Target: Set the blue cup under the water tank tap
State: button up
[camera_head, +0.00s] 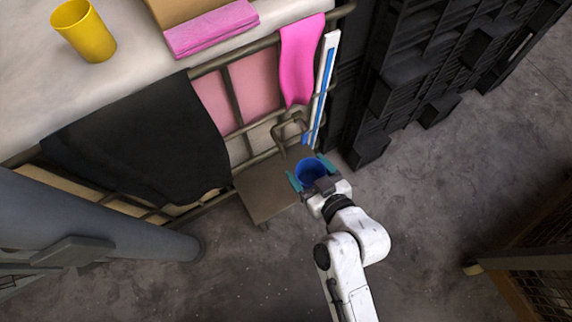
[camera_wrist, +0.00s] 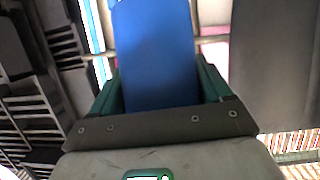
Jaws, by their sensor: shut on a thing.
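The blue cup (camera_head: 309,171) is held between the teal fingers of my gripper (camera_head: 311,174), at the centre of the head view. In the wrist view the blue cup (camera_wrist: 155,55) fills the space between the two green fingers of my gripper (camera_wrist: 160,90). My gripper is shut on it. In the head view the cup shows its open mouth, beside the right end of a low brown board (camera_head: 262,190). I cannot make out a water tank or a tap for certain in either view.
A white-topped table (camera_head: 40,110) with a yellow cup (camera_head: 84,32) and folded pink towels (camera_head: 210,28) is at upper left. A black cloth (camera_head: 140,140) and a pink cloth (camera_head: 299,58) hang from rails. Dark crates (camera_head: 425,70) stand upper right. Bare floor (camera_head: 440,185) lies right.

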jog(key=s+a+f+n+g+y+b, duration=0.2)
jog(key=s+a+f+n+y+b, duration=0.15)
jog(key=a+f+b, duration=0.4)
jog(key=shift+h, duration=0.25)
jog(key=w+f+b, duration=0.2)
jog(key=w+f, duration=0.1)
jog(key=w, duration=0.1)
jog(key=w+f+b, duration=0.3)
jog(key=w+f, duration=0.1)
jog(key=w+f+b, duration=0.3)
jog(key=w, duration=0.2)
jog(key=shift+d+f, duration=0.1)
jog(key=shift+f, duration=0.05)
jog(key=shift+f+b, duration=1.2)
jog(key=shift+f, duration=0.3)
jog(key=shift+f, duration=0.15)
jog(key=o, duration=1)
jog(key=shift+c, duration=0.2)
